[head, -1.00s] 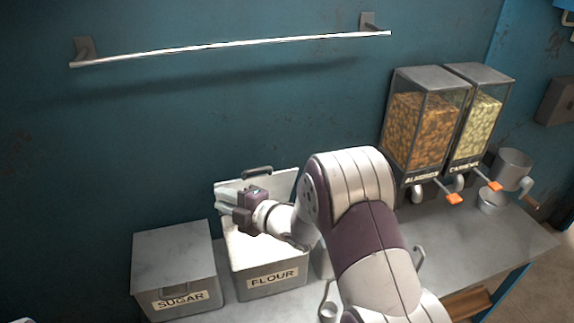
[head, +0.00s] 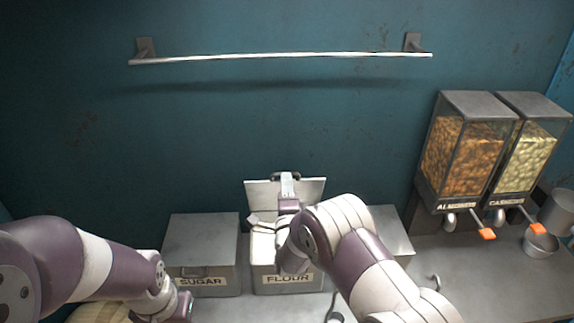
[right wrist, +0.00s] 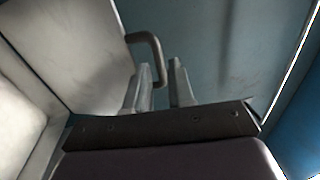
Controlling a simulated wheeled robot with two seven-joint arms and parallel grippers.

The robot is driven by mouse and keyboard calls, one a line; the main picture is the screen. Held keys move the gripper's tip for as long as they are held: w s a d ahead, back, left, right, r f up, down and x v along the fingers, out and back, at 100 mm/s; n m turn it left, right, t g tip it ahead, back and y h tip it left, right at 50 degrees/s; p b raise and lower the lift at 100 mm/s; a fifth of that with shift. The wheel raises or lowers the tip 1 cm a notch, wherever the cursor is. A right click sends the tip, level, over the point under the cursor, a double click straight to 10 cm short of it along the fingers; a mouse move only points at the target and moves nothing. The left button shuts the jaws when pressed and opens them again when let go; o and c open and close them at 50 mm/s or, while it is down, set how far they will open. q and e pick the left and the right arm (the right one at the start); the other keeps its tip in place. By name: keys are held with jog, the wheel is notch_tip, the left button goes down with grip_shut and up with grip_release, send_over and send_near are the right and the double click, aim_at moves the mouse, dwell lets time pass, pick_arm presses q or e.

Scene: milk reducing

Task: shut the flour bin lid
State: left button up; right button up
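The flour bin (head: 287,279) stands against the wall with its lid (head: 312,189) raised, close to upright. The lid's dark handle (head: 276,177) is on its top edge; it also shows in the right wrist view (right wrist: 155,47). My right gripper (head: 287,181) points up in front of the lid, its tips at the handle. In the right wrist view my right gripper's fingers (right wrist: 161,82) are apart, with the handle's near end close to the gap; I cannot tell if they touch it. My left gripper (head: 182,306) is low at the left, its fingers unclear.
The closed sugar bin (head: 203,240) stands left of the flour bin, and another grey bin top (head: 390,228) is on its right, partly behind my right arm. Almond (head: 460,160) and cashew (head: 523,155) dispensers stand at the right. A wall rail (head: 280,56) runs above.

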jog(key=shift+w+r+p, duration=0.2)
jog(key=shift+w+p, duration=0.1)
jog(key=shift+w, duration=1.15)
jog(key=shift+w+r+p, duration=0.2)
jog(key=shift+w+p, duration=0.1)
jog(key=shift+w, duration=1.15)
jog(key=shift+a, duration=0.1)
grip_shut()
jog(key=shift+s+f+b, duration=0.2)
jog(key=shift+f+b, duration=0.05)
jog(key=shift+b, duration=0.2)
jog(key=s+f+t+b, duration=0.4)
jog(key=s+f+b, duration=0.4)
jog(key=b, duration=0.9)
jog(key=shift+s+b, duration=0.4)
jog(key=shift+s, duration=1.2)
